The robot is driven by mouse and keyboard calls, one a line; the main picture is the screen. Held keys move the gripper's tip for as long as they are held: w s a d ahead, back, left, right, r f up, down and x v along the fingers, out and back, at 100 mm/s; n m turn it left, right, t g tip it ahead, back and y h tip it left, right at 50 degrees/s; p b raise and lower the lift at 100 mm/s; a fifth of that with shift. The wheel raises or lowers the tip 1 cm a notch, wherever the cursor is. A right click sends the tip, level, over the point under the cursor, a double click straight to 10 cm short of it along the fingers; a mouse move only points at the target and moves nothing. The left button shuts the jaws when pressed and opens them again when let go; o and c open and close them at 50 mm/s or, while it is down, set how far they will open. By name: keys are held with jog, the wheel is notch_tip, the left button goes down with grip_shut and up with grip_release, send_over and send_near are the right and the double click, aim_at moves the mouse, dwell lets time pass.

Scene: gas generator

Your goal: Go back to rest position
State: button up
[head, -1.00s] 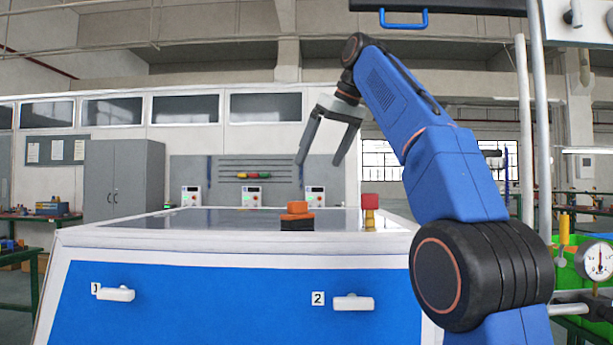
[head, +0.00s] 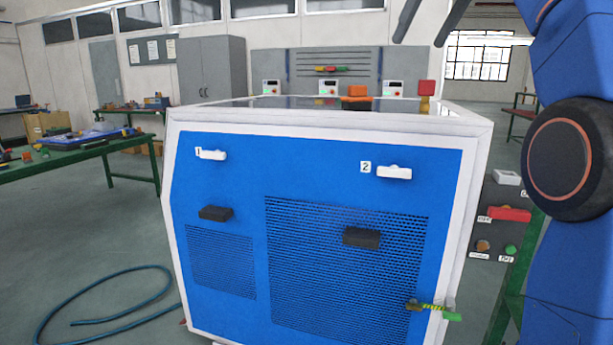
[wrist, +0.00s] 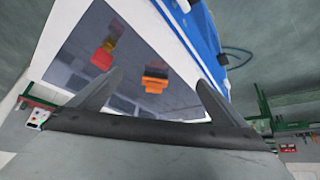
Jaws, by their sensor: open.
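My gripper (head: 428,22) shows at the top edge of the head view, with two grey fingers apart and nothing between them. In the wrist view the gripper's fingers (wrist: 158,98) are spread wide over the generator's top. The gas generator (head: 330,150) is a blue box with a white frame. On its dark top sit an orange knob (head: 356,91) and a red and yellow part (head: 426,92). Both also show in the wrist view, the orange knob (wrist: 155,78) and the red part (wrist: 102,58). The gripper is above them and touches neither. My blue arm stands at the right of the head view.
White handles 1 (head: 211,155) and 2 (head: 394,173) and two black handles are on the generator's front. A green and yellow valve (head: 433,309) sits low right. A hose (head: 110,300) lies on the floor at left. A green workbench (head: 80,148) stands at the far left.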

jog(key=s+d+f+m+h, duration=0.1)
jog(key=s+f, duration=1)
jog(key=f, duration=0.8)
jog(key=s+d+f+m+h, duration=0.1)
jog(key=s+f+m, duration=0.1)
jog(key=s+f, duration=1)
jog(key=s+d+f+m+g, duration=0.1)
jog(key=s+f, duration=1.1)
jog(key=f, duration=1.4)
jog(key=shift+m+h, duration=0.4)
jog(key=shift+m, duration=0.3)
